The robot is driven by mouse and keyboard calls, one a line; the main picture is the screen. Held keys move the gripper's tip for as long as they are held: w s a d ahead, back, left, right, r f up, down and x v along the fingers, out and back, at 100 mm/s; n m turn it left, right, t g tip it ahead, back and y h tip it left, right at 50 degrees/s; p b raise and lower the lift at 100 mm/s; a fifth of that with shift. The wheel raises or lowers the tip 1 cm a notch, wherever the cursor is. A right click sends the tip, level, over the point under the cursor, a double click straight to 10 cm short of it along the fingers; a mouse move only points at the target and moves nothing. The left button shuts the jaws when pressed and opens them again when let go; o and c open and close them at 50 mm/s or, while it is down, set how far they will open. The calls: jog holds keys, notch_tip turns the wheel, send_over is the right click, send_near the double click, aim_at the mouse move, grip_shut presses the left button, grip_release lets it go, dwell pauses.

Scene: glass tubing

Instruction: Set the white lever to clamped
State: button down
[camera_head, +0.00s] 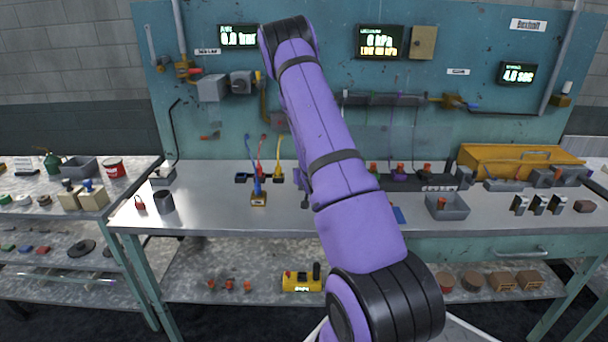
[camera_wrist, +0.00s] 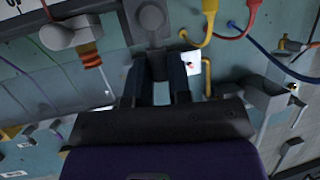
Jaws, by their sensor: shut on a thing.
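My gripper (camera_wrist: 155,85) has its two dark fingers on either side of a grey upright bar (camera_wrist: 153,62) in the wrist view. The bar runs up to a rounded grey head (camera_wrist: 151,18). It lies in shadow, and I cannot tell whether it is the white lever. The fingers are close against it. In the head view my purple arm reaches toward the back of the bench and hides the gripper and what it holds. No lever is clearly white in either view, and no clamped mark is readable.
Yellow (camera_wrist: 196,38), red (camera_wrist: 253,5) and blue (camera_wrist: 285,68) cords or handles lie close to the right of the gripper. A grey tray (camera_head: 447,207) and an orange case (camera_head: 490,160) stand to the right on the bench. The bench's left front (camera_head: 210,215) has bare room.

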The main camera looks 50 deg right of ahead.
jog(key=shift+f, duration=0.1)
jog(key=c, duration=1.1)
grip_release()
jog(key=shift+o, duration=0.2)
jog(key=v, duration=1.1)
jog(key=shift+w, duration=0.15)
